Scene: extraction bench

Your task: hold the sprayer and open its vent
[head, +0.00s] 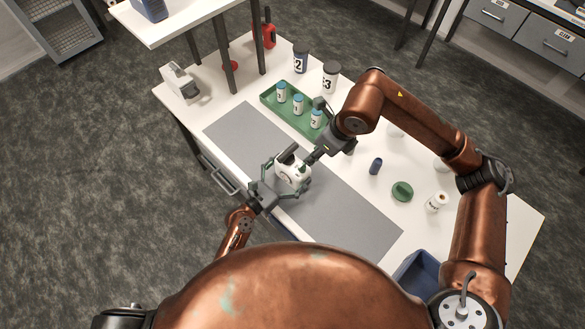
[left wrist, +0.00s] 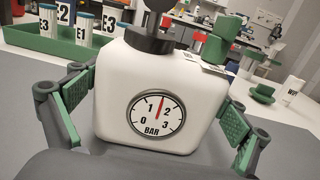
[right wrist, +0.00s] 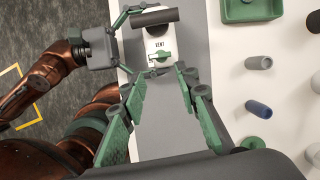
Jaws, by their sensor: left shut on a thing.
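The white sprayer (head: 293,174) stands upright on the grey mat, with a dark pump handle on top. In the left wrist view its gauge (left wrist: 157,117) has a red needle between 1 and 2 bar. My left gripper (head: 281,179) is shut around the body, one green pad on each side. A green vent knob (right wrist: 160,57) shows beside the word VENT in the right wrist view; a green part also rises at the sprayer's shoulder (left wrist: 224,40) in the left wrist view. My right gripper (right wrist: 162,84) is open and empty, its fingertips pointing at the vent side, apparently apart from it.
A green tray (head: 283,118) with several blue-capped vials lies behind the sprayer, with dark-lidded jars (head: 330,78) beyond. A blue cylinder (head: 376,166), a green lidded piece (head: 402,191) and a white bottle (head: 436,203) stand at the right. The grey mat (head: 345,218) is clear to the right.

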